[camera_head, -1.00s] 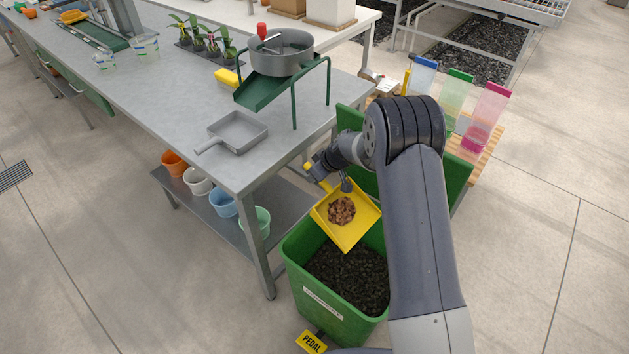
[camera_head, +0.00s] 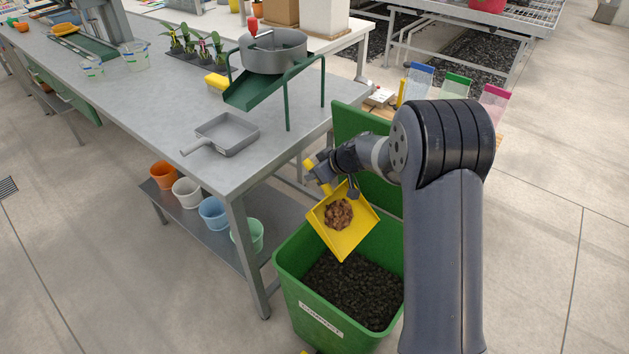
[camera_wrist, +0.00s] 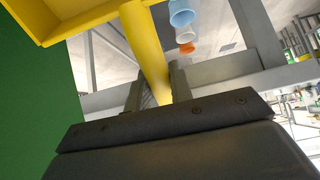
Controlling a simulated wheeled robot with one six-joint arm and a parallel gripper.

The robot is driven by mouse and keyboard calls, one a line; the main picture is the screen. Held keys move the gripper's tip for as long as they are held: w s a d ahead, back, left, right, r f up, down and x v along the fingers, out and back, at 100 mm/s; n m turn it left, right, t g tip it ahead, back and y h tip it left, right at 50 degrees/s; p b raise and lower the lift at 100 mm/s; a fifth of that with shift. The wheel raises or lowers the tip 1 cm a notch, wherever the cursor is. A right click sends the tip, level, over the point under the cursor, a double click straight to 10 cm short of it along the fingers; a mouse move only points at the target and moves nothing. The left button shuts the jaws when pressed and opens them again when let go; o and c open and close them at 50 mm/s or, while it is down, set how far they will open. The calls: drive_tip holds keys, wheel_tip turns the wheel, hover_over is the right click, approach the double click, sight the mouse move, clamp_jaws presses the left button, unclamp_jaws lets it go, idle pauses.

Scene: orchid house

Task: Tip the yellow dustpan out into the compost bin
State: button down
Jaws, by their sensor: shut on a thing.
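The yellow dustpan (camera_head: 357,222) is in the air above the compost bin, with a heap of brown bark chips (camera_head: 338,214) on it. The pan is tilted, its front edge low and toward the bin. My gripper (camera_head: 322,170) is shut on the dustpan's handle; the yellow handle also shows between the fingers in the wrist view (camera_wrist: 148,55). The green compost bin (camera_head: 297,293) stands open below, its lid (camera_head: 371,155) raised behind, with dark compost (camera_head: 352,290) inside. The fingertips are partly hidden in the head view.
A steel bench (camera_head: 120,110) stands left of the bin, its corner close. The floor at right is clear.

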drive_tip(key=shift+s+d+r+t+y+b, duration=0.45)
drive_tip(key=shift+d+b, duration=0.25)
drive_tip(key=shift+b, duration=1.35)
drive_tip(key=shift+s+d+r+t+y+b, duration=0.35)
drive_tip(key=shift+s+d+y+b, duration=0.25)
drive_tip(key=shift+b, duration=1.45)
drive_tip(key=s+d+r+t+y+b, duration=0.3)
drive_tip(key=d+b, duration=0.6)
drive_tip(key=b, duration=1.4)
drive_tip(key=shift+s+d+r+t+y, duration=0.15)
drive_tip(key=shift+s+r+t+y, duration=0.35)
drive_tip(key=shift+s+y, duration=1)
drive_tip(key=shift+s+h, duration=0.35)
drive_tip(key=shift+s, duration=0.05)
